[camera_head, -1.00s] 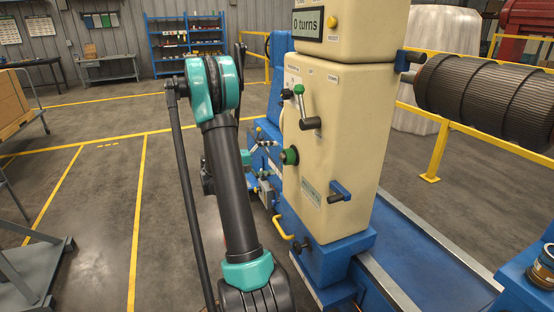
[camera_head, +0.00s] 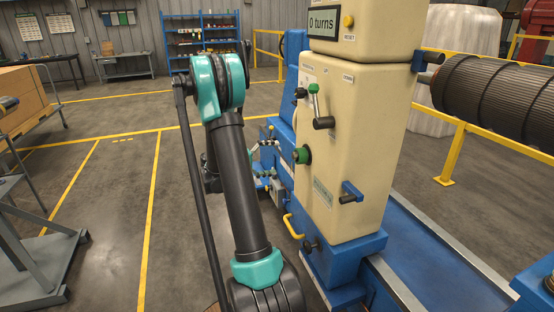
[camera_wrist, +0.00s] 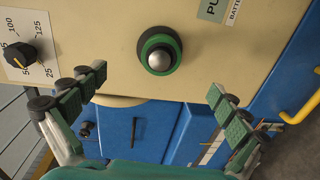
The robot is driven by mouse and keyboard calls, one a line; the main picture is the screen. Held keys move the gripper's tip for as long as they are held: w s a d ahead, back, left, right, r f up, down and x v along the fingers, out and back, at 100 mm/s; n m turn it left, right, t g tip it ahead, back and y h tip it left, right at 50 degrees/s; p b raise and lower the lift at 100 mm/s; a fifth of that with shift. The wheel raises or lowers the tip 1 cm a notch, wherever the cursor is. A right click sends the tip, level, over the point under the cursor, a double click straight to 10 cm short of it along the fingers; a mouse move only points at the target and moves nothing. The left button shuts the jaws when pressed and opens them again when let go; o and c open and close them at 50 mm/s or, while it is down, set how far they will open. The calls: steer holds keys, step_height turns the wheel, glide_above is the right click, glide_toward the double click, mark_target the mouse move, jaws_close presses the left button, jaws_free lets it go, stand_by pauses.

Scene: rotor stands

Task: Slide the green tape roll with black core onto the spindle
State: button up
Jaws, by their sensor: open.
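A green ring with black at its core (camera_wrist: 160,70), which looks like the green tape roll, sits against the cream panel in the wrist view. A silver rounded tip (camera_wrist: 159,59), which looks like the spindle's end, shows at its middle. The ring also shows on the left side of the cream housing in the head view (camera_head: 303,155). My gripper (camera_wrist: 160,88) is open and empty. Its green-padded fingers stand apart, lower left and lower right of the ring, and do not touch it. In the head view my arm hides part of the gripper.
The cream housing (camera_head: 345,110) carries a lever (camera_head: 318,108), a blue bracket (camera_head: 351,190) and a "0 turns" display (camera_head: 321,25). A yellow handle (camera_head: 292,226) sticks out below. A black dial (camera_wrist: 20,54) is at the wrist view's left. Grey carts stand left; open floor lies between.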

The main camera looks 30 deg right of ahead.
steer(key=shift+c, duration=0.2)
steer(key=shift+w+a, duration=0.4)
steer(key=shift+a, duration=0.4)
steer(key=c, duration=0.5)
steer(key=shift+s+d, duration=0.2)
steer(key=shift+d, duration=0.25)
steer(key=c, duration=0.7)
steer(key=shift+d, duration=0.25)
steer(key=shift+c, duration=0.6)
steer(key=shift+x, duration=1.75)
steer(key=shift+d, duration=0.15)
steer(key=shift+v, duration=2)
